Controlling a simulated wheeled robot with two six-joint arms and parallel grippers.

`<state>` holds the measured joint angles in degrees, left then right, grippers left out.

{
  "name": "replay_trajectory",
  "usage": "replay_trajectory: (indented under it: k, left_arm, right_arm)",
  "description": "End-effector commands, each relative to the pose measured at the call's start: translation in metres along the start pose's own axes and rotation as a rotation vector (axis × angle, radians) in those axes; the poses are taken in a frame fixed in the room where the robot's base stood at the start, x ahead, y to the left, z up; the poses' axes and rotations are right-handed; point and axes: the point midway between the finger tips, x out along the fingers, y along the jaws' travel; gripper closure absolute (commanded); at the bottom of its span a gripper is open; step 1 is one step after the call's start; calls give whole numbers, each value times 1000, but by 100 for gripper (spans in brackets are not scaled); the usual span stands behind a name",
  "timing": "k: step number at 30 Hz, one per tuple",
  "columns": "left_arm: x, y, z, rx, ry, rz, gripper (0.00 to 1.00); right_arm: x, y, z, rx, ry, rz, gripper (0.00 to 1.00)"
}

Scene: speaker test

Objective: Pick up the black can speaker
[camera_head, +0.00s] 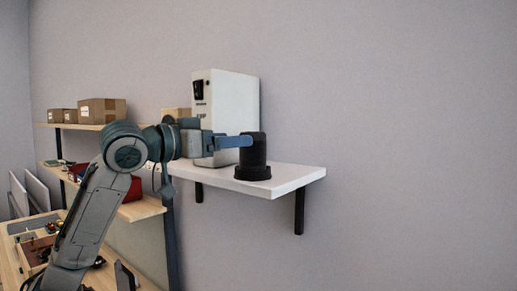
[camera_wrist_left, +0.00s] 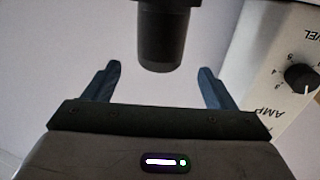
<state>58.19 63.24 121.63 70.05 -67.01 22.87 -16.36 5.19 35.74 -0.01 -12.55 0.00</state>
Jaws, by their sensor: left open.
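The black can speaker (camera_head: 253,163) stands upright near the front right part of the white wall shelf (camera_head: 292,178). My left gripper (camera_head: 246,140) reaches in from the left at the height of the speaker's upper part. Its blue finger overlaps the speaker's left edge in the head view. In the left wrist view the speaker (camera_wrist_left: 161,38) hangs down from the top edge, between the lines of the two open blue fingers (camera_wrist_left: 158,80). There is a clear gap to each finger, and its far part is cut off. My right gripper is not in view.
A tall white AMP box (camera_head: 235,100) stands on the shelf just behind my left gripper; its knob side (camera_wrist_left: 285,65) shows close to one finger. Cardboard boxes (camera_head: 101,111) sit on a wooden rack at left. The shelf right of the speaker is bare.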

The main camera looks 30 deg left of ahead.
Motion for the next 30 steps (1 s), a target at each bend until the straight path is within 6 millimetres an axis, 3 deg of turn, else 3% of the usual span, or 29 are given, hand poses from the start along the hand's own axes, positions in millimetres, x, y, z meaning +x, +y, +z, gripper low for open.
replay_trajectory:
  k: [1,7,13,18,24,30]
  left_arm:
    - [8,1,-5,-5,-1,5,22]
    - [29,0,-3,-3,-1,2,22]
    - [37,0,-2,-2,-1,1,22]
    - [54,1,-7,-5,-2,3,22]
    - [77,0,-6,-5,0,2,22]
    - [86,0,-2,-2,-1,0,22]
  right_arm:
    - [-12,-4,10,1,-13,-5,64]
    - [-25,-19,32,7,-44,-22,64]
    - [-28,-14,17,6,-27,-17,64]
    - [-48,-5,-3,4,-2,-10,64]
    - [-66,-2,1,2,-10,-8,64]
    - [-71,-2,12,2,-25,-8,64]
